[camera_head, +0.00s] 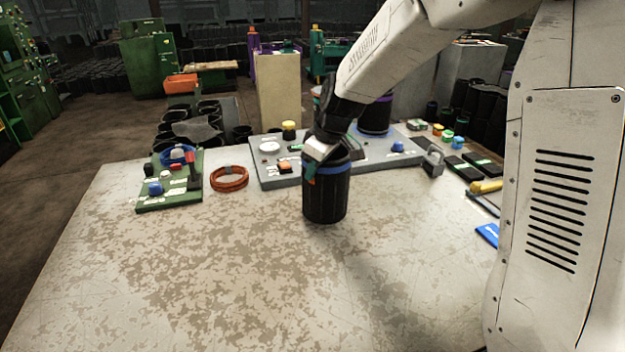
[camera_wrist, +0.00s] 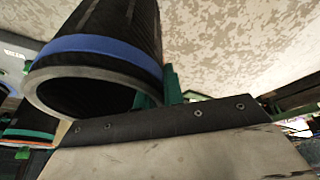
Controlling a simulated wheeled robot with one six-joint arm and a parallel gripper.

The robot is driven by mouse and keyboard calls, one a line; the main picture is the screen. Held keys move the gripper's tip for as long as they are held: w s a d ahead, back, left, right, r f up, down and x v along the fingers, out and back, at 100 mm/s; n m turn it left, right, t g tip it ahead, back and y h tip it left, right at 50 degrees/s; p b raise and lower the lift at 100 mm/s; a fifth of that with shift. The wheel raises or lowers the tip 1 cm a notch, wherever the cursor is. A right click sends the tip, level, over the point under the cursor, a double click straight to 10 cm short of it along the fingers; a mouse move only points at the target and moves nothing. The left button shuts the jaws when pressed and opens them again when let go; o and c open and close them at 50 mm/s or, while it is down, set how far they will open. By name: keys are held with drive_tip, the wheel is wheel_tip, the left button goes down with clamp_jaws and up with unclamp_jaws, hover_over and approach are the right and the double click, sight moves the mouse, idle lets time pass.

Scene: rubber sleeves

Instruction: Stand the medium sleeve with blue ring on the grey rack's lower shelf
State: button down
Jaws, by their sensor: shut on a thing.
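The black sleeve with a blue ring (camera_head: 325,195) stands upright in the head view, at or just above the worn table; I cannot tell whether it touches. My gripper (camera_head: 314,170) is shut on its upper rim from above. In the wrist view the sleeve (camera_wrist: 110,55) shows its open end and blue band, with the green fingers of my gripper (camera_wrist: 160,92) at its wall. I cannot make out the grey rack's lower shelf for certain.
A grey control panel (camera_head: 265,178) lies behind the sleeve. An orange cable coil (camera_head: 229,179) and a green control box (camera_head: 160,203) are to the left. A padlock (camera_head: 433,163) and a blue item (camera_head: 488,234) are to the right. The front table (camera_head: 220,290) is clear.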

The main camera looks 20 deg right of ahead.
sight(307, 191)
drive_tip(key=shift+d+x, duration=0.2)
drive_tip(key=shift+x, duration=0.7)
drive_tip(key=shift+d+x, duration=0.15)
drive_tip(key=shift+x, duration=0.7)
drive_tip(key=shift+s+f, duration=0.1)
drive_tip(key=shift+f, duration=0.05)
drive_tip(key=c, duration=1.5)
unclamp_jaws()
